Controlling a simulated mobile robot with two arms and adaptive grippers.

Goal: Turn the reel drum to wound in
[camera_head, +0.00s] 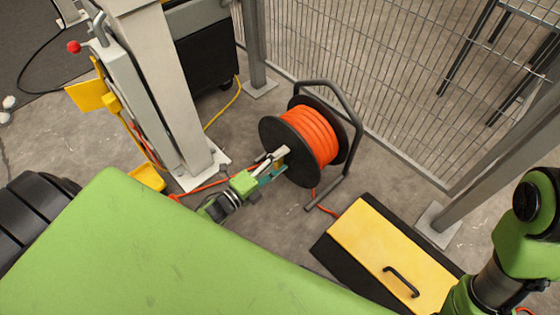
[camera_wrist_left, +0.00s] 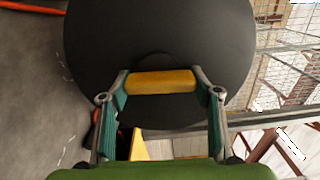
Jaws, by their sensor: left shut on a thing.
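The reel drum (camera_head: 312,138) stands on the floor in a dark tubular frame, with orange cable wound between black side discs. Its black disc (camera_wrist_left: 160,40) fills much of the left wrist view, where a yellow handle (camera_wrist_left: 162,82) sits across its lower part. My left gripper (camera_head: 272,165) is at the near disc of the drum. In the left wrist view its two fingers (camera_wrist_left: 162,85) are closed against the two ends of the yellow handle. My right arm shows at the right edge of the head view, but its gripper is not in view.
A wire mesh fence (camera_head: 340,60) and its posts stand behind the reel. A yellow-lidded box (camera_head: 375,250) with a black handle lies on the floor at right. A grey column (camera_head: 160,90) stands at left. Orange cable (camera_head: 190,192) runs along the floor.

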